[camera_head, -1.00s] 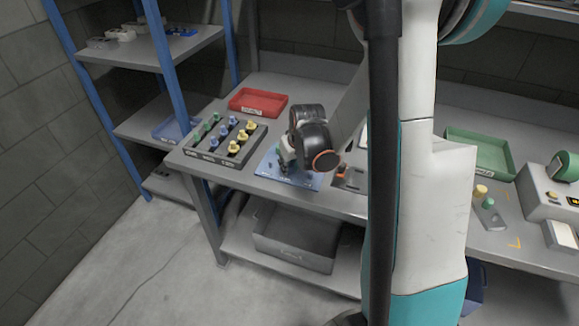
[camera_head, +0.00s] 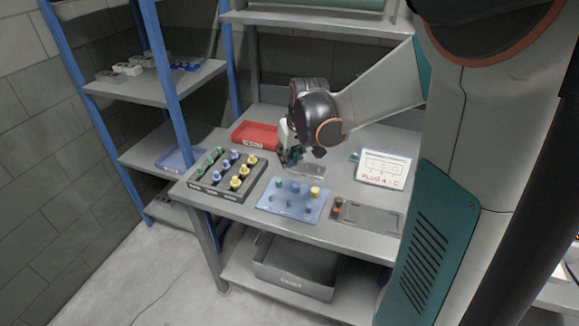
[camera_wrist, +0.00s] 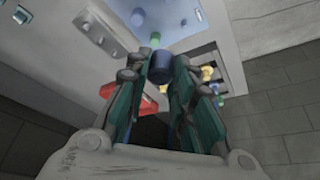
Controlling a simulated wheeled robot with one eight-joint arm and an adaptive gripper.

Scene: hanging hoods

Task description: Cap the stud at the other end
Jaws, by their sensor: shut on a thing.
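My gripper (camera_head: 290,160) is above the bench behind the blue plate, pointing down. In the wrist view its fingertips (camera_wrist: 160,62) are shut on a dark blue cap (camera_wrist: 160,68). The blue plate (camera_head: 268,206) lies on the bench. Its back row shows a green piece (camera_head: 278,182), a blue piece (camera_head: 295,187) and a yellow piece (camera_head: 315,191). Small dark spots, studs or holes, show along its front. The plate also shows at the top of the wrist view (camera_wrist: 178,18), apart from the held cap. A dark rack (camera_head: 215,190) left of the plate holds green, blue and yellow caps in rows.
A red tray (camera_head: 255,136) is at the back left. A white sign (camera_head: 384,169) reading "PLUG A - C" stands at the back right. A grey bin (camera_head: 293,277) sits on the lower shelf.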

